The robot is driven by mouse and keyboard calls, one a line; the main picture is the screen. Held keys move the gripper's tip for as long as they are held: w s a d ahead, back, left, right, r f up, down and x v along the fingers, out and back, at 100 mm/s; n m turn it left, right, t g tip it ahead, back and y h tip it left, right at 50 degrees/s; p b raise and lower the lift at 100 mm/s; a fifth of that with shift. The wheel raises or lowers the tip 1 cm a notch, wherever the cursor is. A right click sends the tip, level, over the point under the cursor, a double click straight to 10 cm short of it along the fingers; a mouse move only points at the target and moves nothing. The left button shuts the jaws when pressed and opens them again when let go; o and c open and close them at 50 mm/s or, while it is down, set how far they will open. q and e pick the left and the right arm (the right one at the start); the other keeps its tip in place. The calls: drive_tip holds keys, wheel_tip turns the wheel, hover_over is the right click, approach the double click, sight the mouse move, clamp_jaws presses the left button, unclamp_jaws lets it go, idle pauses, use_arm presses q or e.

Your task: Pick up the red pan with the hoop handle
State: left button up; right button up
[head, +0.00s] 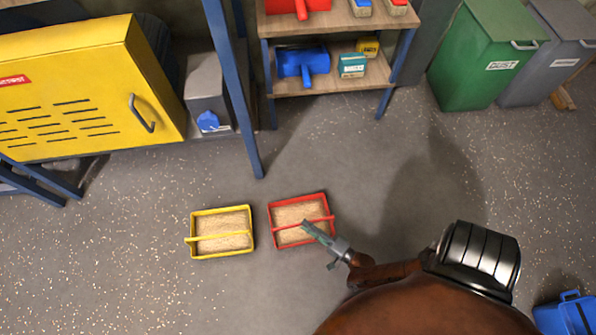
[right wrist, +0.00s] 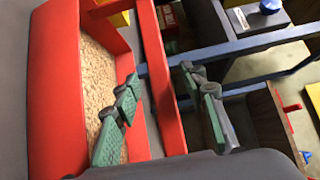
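The red pan (head: 271,224) sits on the floor at the middle of the head view, filled with pale granules. Its red hoop handle (head: 286,226) spans across the top. My right gripper (head: 308,228) is at the handle, above the pan's right part. In the right wrist view, the pan's red wall (right wrist: 55,90) fills the left side. There the handle bar (right wrist: 158,70) runs between the two green-padded fingers of my right gripper (right wrist: 160,115). The fingers are apart, with gaps visible beside the bar. My left gripper is not in view.
A yellow pan (head: 193,222) with granules stands just left of the red pan. A yellow cabinet (head: 80,85), a shelf (head: 340,88) and a green bin (head: 470,65) line the back. A blue container (head: 565,318) is at lower right. The surrounding floor is clear.

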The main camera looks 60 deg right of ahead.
drive_tip(key=shift+w+d, duration=0.1)
drive_tip(key=shift+w, duration=1.05)
drive_tip(key=shift+c, duration=0.6)
clamp_jaws()
drive_tip(key=shift+w+r, duration=0.1)
